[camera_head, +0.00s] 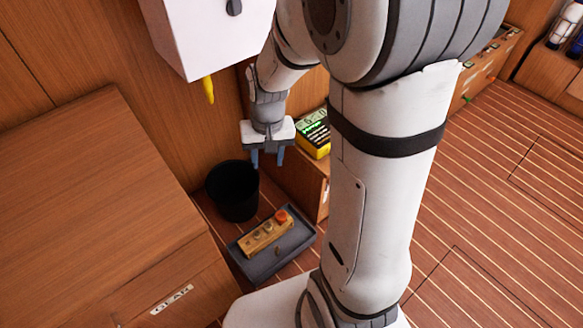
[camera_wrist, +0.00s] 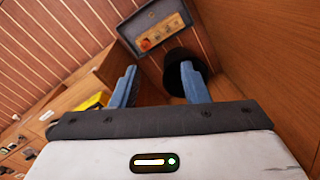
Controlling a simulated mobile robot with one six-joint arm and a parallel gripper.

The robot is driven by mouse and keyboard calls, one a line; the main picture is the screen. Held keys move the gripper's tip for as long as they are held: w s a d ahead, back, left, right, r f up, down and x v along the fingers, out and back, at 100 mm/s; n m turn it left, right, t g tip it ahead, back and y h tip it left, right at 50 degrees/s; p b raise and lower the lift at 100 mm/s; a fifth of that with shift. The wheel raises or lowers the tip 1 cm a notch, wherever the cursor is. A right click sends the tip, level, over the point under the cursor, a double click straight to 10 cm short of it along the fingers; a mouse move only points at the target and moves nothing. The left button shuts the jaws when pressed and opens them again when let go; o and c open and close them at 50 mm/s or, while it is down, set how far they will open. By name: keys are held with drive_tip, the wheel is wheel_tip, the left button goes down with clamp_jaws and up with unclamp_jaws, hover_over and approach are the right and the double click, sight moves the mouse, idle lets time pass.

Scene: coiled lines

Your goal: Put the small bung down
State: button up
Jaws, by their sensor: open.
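My gripper (camera_head: 267,157) is open and empty, pointing down above and behind the black bin. Its two blue fingers stand apart in the wrist view (camera_wrist: 160,76), with nothing between them. A dark grey tray (camera_head: 252,268) lies on the floor and holds a wooden block (camera_head: 262,236). A round orange-red piece (camera_head: 281,215) sits at the block's far right end, and smaller dull round spots show along its top. A tiny brownish thing (camera_head: 278,251) lies on the tray beside the block. I cannot tell which of these is the small bung. The tray also shows in the wrist view (camera_wrist: 172,24).
The black bin (camera_head: 233,191) stands behind the tray, between a wooden cabinet marked GEAR (camera_head: 105,190) and a low wooden box (camera_head: 291,180). A yellow and black case (camera_head: 315,135) is on that box. A white unit (camera_head: 205,35) hangs above. Striped floor is clear at right.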

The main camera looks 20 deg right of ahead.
drive_tip(key=s+d+r+n+t, duration=0.1)
drive_tip(key=s+r, duration=0.6)
drive_tip(key=s, duration=0.4)
drive_tip(key=shift+d+r+n+h, duration=0.3)
drive_tip(key=shift+d+n+h, duration=0.1)
